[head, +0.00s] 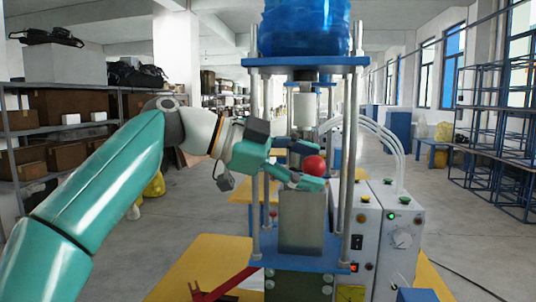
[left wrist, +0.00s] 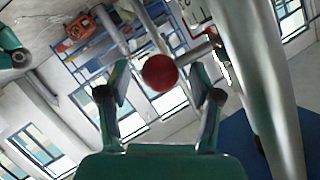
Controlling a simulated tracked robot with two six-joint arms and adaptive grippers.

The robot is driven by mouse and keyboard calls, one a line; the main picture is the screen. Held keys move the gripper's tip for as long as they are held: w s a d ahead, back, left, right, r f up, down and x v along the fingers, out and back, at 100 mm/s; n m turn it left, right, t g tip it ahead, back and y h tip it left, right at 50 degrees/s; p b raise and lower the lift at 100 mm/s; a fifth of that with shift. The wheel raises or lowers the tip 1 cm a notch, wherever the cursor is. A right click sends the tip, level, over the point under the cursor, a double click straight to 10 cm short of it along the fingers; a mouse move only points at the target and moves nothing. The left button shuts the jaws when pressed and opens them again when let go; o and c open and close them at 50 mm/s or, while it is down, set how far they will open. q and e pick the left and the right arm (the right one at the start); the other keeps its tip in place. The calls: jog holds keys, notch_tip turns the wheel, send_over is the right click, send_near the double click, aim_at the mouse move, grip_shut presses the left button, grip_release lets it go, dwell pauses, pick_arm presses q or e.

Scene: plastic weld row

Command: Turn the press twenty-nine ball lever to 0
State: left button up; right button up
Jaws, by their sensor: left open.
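The ball lever's red ball (head: 314,165) sits between the posts of the blue-and-steel press in the head view. My left gripper (head: 305,164) reaches in from the left, with one finger above the ball and one below it. In the left wrist view, the red ball (left wrist: 160,73) lies between the tips of the open left gripper (left wrist: 161,80), with visible gaps on both sides. A short metal rod (left wrist: 198,50) runs from the ball toward the upper right. I see no scale or 0 mark for the lever. My right gripper is not in view.
Steel press posts (head: 348,150) stand close to the gripper; a thick one (left wrist: 270,90) fills the right of the wrist view. A metal block (head: 300,222) is below the fingers. A grey control box (head: 403,240) stands right of the press. White hoses (head: 385,133) curve behind it.

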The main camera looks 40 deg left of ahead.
pick_arm(q)
jog(key=v, duration=1)
jog(key=shift+f, duration=0.15)
